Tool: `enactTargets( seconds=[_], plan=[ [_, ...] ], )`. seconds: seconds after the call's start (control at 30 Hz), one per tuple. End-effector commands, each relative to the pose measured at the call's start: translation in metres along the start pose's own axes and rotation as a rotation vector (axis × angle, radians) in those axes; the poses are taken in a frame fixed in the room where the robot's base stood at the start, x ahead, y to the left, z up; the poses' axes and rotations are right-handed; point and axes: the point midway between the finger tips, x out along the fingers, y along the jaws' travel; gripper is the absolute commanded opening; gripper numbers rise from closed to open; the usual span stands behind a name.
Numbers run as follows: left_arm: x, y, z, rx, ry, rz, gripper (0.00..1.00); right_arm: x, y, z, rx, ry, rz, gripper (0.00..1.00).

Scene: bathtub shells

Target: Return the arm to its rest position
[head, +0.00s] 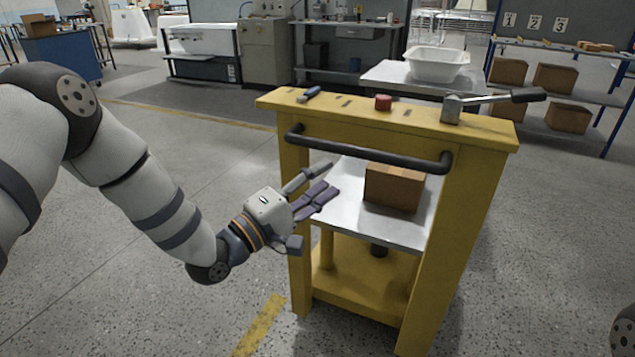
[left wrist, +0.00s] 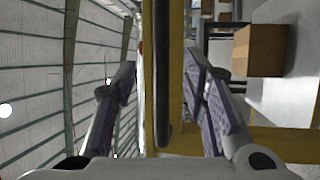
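My left arm (head: 150,190) reaches in from the left in the head view. My left gripper (head: 318,187) is at the front left of the yellow cart (head: 470,160), near its left post and the metal shelf. In the left wrist view the left gripper (left wrist: 160,100) has its two purple-padded fingers spread apart with nothing held between them. The dark handle bar (head: 365,150) of the cart appears between the fingers in that view (left wrist: 162,75); I cannot tell how near it is. My right gripper is not in view.
A cardboard box (head: 394,187) sits on the cart's metal shelf. The cart top carries a lever (head: 495,103), a red knob (head: 383,103) and a small blue item (head: 310,95). A white basin (head: 434,65) stands on a table behind. Floor to the left is clear.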

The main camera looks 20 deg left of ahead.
Motion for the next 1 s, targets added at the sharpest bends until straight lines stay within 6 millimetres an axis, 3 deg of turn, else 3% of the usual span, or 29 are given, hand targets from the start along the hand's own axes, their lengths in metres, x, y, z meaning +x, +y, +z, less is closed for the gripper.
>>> enactTargets(
  seconds=[0.13,0.4,0.47,0.57,0.67,0.7,0.77,0.8,0.87,0.9,1.0],
  plan=[
    [-0.011,0.001,0.000,-0.001,0.000,0.000,0.40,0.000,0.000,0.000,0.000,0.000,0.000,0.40],
    [-0.012,-0.002,0.001,0.002,0.000,-0.008,0.40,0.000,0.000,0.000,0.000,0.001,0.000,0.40],
    [-0.017,-0.014,0.006,0.020,0.003,-0.057,0.40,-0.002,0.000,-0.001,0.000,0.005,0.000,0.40],
    [-0.047,-0.067,0.031,0.100,-0.006,-0.273,0.40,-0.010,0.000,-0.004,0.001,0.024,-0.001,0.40],
    [-0.110,-0.133,0.067,0.223,-0.076,-0.584,0.40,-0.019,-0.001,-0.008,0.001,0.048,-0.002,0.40],
    [-0.140,-0.154,0.082,0.269,-0.123,-0.706,0.40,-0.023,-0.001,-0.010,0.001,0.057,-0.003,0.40],
    [-0.190,-0.179,0.104,0.335,-0.212,-0.879,0.40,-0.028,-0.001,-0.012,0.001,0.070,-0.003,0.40],
    [-0.226,-0.192,0.119,0.373,-0.284,-0.990,0.40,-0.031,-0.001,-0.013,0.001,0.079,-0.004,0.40],
    [-0.281,-0.202,0.140,0.424,-0.406,-1.146,0.40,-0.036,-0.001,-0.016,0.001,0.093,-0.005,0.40],
    [-0.319,-0.204,0.153,0.453,-0.497,-1.241,0.40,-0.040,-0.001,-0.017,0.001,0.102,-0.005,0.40],
    [-0.403,-0.195,0.179,0.498,-0.726,-1.436,0.40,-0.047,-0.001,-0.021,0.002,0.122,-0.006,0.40]
  ],
)
